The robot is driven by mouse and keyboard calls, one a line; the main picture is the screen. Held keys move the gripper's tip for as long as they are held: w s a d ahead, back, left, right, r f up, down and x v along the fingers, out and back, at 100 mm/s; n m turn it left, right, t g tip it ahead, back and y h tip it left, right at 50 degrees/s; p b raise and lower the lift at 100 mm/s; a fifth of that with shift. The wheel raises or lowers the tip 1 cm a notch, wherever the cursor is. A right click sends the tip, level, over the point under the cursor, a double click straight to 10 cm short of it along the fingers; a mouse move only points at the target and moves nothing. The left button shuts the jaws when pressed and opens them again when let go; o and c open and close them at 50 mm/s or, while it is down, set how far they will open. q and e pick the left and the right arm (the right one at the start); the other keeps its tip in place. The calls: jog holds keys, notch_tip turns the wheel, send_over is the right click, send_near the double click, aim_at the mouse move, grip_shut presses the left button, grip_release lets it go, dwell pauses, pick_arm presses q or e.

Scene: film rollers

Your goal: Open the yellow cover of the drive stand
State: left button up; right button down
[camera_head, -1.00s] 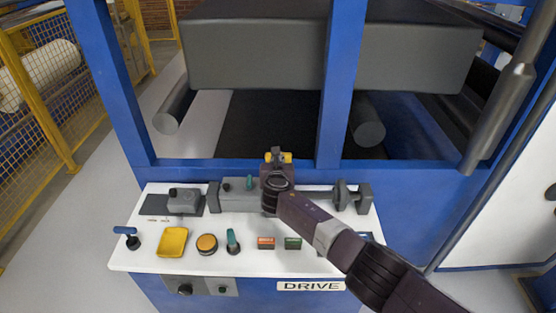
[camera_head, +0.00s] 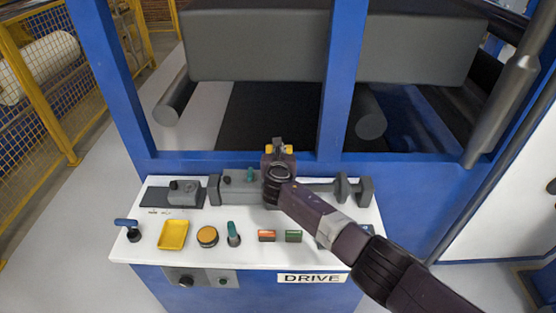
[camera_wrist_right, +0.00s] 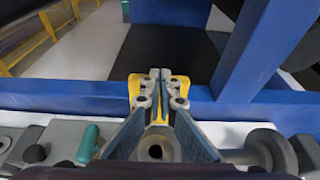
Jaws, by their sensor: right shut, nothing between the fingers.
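The drive stand's white panel (camera_head: 205,255) shows in the head view above a DRIVE label. The yellow cover (camera_head: 173,234) lies flat on its left half, between a blue-handled lever and a round orange button. My right gripper (camera_head: 278,146) is above the back edge of the panel, behind and to the right of the cover. Its fingers are shut with nothing between them; the right wrist view shows their tips (camera_wrist_right: 159,75) together. The cover is not seen in the wrist view. My left gripper is not in view.
The blue lever (camera_head: 128,226), orange button (camera_head: 207,236) and teal-handled switch (camera_head: 233,233) stand close to the cover. Grey fittings (camera_head: 230,189) line the back of the panel. A blue frame post (camera_head: 342,85) rises behind my right gripper.

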jog(key=v, duration=1.1)
jog(key=shift+s, duration=0.45)
